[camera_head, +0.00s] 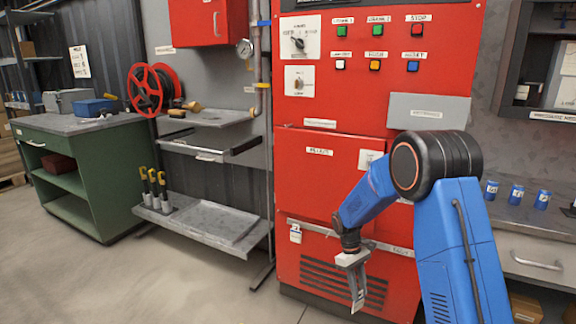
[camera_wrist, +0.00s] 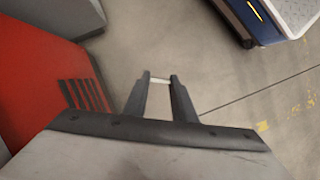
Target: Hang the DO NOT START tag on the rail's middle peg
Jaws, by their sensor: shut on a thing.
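My gripper (camera_head: 355,285) points down in front of the lower red cabinet, below the rail. In the wrist view, its two dark fingers (camera_wrist: 159,82) are close together on a thin, pale piece (camera_wrist: 160,80), seen edge-on. This is probably the tag; its lettering cannot be read. The grey rail (camera_head: 325,233) runs across the red cabinet above the vent slots. A small white tag or label (camera_head: 295,233) is at the rail's left end. My arm covers part of the rail, and I cannot make out the middle peg.
The red cabinet (camera_head: 328,195) stands behind my arm. A grey workbench (camera_head: 530,215) with several blue cups is at the right. A metal shelf rack (camera_head: 215,225) and a green bench (camera_head: 100,185) are at the left. The concrete floor (camera_head: 200,285) in front is clear.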

